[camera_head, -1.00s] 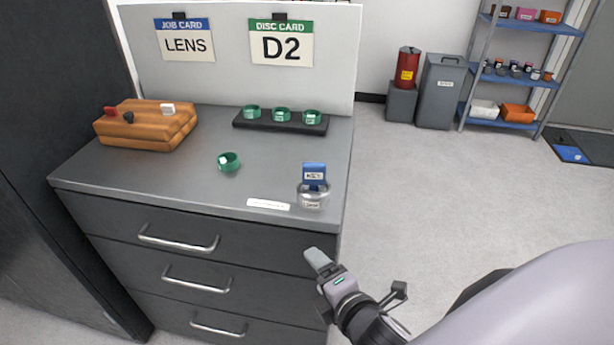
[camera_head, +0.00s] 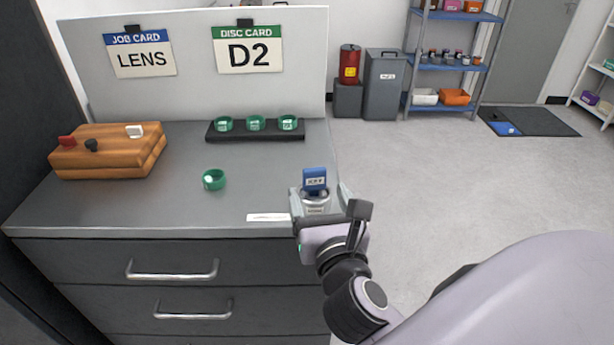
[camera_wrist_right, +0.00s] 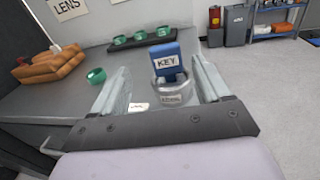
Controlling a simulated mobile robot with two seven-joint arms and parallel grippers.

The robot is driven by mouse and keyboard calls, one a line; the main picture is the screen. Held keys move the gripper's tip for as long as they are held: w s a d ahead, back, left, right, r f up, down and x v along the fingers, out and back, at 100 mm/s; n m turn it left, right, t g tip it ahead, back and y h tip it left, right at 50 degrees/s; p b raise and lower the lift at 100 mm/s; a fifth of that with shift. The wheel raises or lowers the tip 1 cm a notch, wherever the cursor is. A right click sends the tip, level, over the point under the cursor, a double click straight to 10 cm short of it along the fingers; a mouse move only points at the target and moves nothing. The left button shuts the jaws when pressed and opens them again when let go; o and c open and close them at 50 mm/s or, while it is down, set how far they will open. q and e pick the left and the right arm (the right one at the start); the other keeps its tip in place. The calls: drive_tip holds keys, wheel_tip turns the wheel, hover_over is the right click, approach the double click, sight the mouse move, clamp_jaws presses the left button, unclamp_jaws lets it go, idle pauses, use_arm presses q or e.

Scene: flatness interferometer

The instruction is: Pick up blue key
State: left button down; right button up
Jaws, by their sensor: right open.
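The blue key (camera_head: 315,181) stands upright in a small round metal holder (camera_head: 316,203) near the right front corner of the grey cabinet top. Its label reads KEY in the right wrist view (camera_wrist_right: 165,61). My right gripper (camera_head: 320,196) is open at the cabinet's front edge. In the right wrist view its two fingers (camera_wrist_right: 162,85) reach forward on either side of the key and its holder. I see no grip on the key. My left gripper is not in view.
A loose green ring (camera_head: 214,180) lies left of the key. A black rack (camera_head: 256,135) with green rings stands behind. A wooden block (camera_head: 107,157) is at the left. A white label strip (camera_head: 268,218) lies along the front edge.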

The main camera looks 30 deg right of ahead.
sight(315, 173)
drive_tip(key=shift+h, duration=0.4)
drive_tip(key=x, duration=0.7)
drive_tip(key=shift+d+r+p, duration=0.15)
drive_tip(key=shift+d+p, duration=0.2)
drive_tip(key=shift+c, duration=0.3)
drive_tip(key=c, duration=1)
drive_tip(key=shift+c, duration=0.5)
drive_tip(key=shift+r, duration=0.1)
